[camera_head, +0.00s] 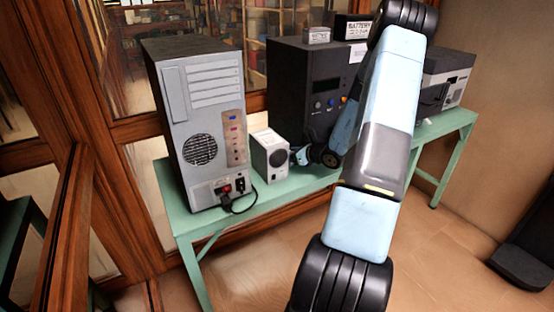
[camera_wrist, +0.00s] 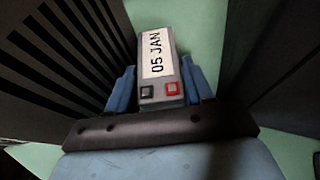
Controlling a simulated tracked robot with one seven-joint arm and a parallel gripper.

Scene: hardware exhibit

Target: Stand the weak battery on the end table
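My gripper (camera_head: 300,157) is low at the green bench (camera_head: 185,223), just right of a small white box. In the wrist view, my gripper (camera_wrist: 160,75) has its blue fingers flush along both sides of a grey battery (camera_wrist: 168,97). The battery has a white "05 JAN" label and black and red terminals facing the camera. It appears held; whether it touches the bench is unclear. Two boxes, one small battery (camera_head: 317,36) and one larger battery (camera_head: 345,31), sit on the black tower. Which battery is weak cannot be told. No end table is clearly identifiable.
A grey computer tower (camera_head: 205,120), the small white box (camera_head: 270,157) and a black tower (camera_head: 295,85) crowd around my gripper. A grey device (camera_head: 450,75) stands at the bench's right end. A green-topped piece (camera_head: 14,218) is cut off at left. Floor (camera_head: 265,280) is open in front.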

